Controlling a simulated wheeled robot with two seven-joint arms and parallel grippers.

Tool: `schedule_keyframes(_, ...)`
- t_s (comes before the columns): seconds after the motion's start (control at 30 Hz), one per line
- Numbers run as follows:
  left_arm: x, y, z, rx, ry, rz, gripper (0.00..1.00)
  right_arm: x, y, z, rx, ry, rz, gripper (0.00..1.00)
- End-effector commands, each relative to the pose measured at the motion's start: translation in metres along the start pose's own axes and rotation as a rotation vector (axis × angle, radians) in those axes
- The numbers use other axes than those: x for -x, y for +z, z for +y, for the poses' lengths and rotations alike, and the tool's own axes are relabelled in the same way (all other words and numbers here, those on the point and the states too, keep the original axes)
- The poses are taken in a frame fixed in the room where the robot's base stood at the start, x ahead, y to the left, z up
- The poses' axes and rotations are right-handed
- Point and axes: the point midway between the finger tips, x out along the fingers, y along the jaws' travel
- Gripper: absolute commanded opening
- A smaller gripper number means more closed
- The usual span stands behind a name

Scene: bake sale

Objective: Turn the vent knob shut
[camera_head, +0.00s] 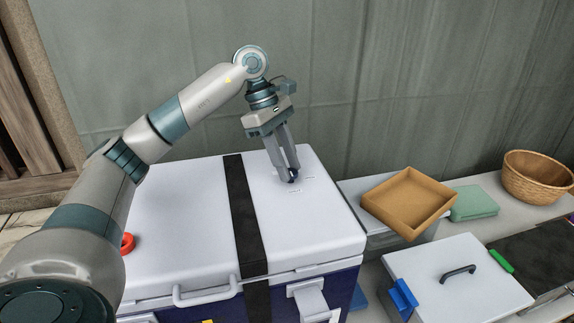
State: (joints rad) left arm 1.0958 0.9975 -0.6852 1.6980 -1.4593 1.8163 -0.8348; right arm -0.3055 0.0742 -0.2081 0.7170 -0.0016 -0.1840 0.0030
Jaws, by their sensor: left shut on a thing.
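The vent knob (293,175) is a small dark knob on the white lid of a large cooler (190,208), right of a black strap. Small printed labels lie on the lid beside it. My left gripper (290,178) comes down from above, its two grey fingers shut on the knob. The fingertips hide part of the knob, and I cannot make out which way it points. My right gripper is not in view.
A black strap (245,215) runs over the cooler lid. To the right are a tan tray (408,202), a folded green cloth (474,203), a wicker basket (540,178) and a white lidded box (455,280). A grey wall (400,80) stands behind.

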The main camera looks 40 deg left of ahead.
Motion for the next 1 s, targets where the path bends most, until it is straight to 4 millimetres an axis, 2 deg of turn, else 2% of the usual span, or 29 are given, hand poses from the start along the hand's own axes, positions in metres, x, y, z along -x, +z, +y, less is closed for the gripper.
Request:
schedule_keyframes(0.33, 0.002, 0.0, 0.001, -0.002, 0.003, -0.001, 0.07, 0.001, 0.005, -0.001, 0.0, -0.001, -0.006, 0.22)
schedule_keyframes(0.37, 0.002, 0.0, 0.001, -0.002, 0.004, -0.001, 0.34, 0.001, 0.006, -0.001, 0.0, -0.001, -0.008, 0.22)
schedule_keyframes(0.4, 0.002, 0.0, 0.001, -0.002, 0.003, 0.0, 0.43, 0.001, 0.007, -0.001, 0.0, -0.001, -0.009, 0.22)
schedule_keyframes(0.43, 0.002, 0.0, 0.001, -0.002, 0.003, 0.0, 0.48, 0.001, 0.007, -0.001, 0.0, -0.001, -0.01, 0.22)
schedule_keyframes(0.77, 0.001, 0.0, 0.0, -0.002, 0.001, 0.0, 0.48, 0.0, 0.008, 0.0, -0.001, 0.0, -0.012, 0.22)
schedule_keyframes(1.0, 0.014, 0.0, 0.001, -0.001, 0.003, 0.001, 0.48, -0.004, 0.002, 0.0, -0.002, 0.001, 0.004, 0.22)
